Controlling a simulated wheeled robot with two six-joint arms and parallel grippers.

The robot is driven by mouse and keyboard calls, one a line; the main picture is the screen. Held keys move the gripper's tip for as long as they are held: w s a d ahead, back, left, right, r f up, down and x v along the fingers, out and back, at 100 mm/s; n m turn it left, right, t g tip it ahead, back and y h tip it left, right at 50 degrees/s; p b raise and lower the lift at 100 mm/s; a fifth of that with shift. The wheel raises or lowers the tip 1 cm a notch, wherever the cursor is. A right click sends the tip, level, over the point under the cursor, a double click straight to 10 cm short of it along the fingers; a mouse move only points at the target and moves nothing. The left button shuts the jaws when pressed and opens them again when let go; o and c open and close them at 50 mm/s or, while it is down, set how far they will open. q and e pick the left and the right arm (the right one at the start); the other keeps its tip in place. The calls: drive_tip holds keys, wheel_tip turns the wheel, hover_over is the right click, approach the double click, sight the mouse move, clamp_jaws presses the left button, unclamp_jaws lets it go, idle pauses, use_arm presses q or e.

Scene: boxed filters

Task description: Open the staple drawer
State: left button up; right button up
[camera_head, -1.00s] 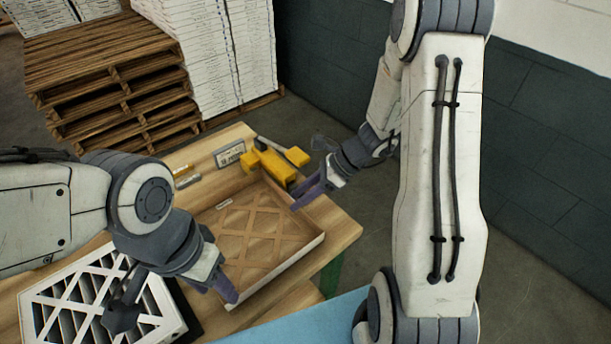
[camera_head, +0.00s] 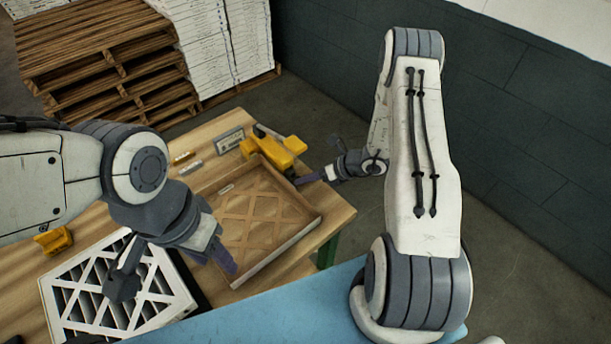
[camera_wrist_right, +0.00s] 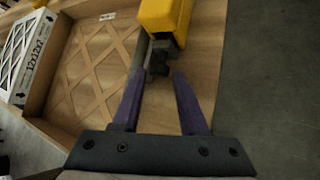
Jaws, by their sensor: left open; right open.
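A yellow stapler (camera_head: 276,150) lies on the wooden table by the far right corner of an open shallow box. In the right wrist view the yellow body (camera_wrist_right: 163,17) shows at the top, with a dark end part (camera_wrist_right: 158,58) just beyond and between my finger tips. This may be the staple drawer; whether it is shut I cannot tell. My right gripper (camera_head: 304,178) is open at the near right side of the stapler; its fingers show apart in the wrist view (camera_wrist_right: 158,84). My left gripper (camera_head: 224,258) is open and empty above the box's near left side.
The shallow box (camera_head: 312,228) with a lattice filter sits beside the stapler. A white-framed filter (camera_head: 75,300) lies at the near left. A yellow object (camera_head: 54,240) is at the left edge, a small framed label (camera_head: 229,139) at the back. Pallets (camera_head: 110,70) stand behind the table.

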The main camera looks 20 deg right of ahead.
drive_tip(key=shift+w+a+f, duration=0.2)
drive_tip(key=shift+a+f, duration=0.05)
drive_tip(key=shift+a, duration=0.05)
clamp_jaws()
drive_tip(key=shift+r, duration=0.1)
idle(1.2)
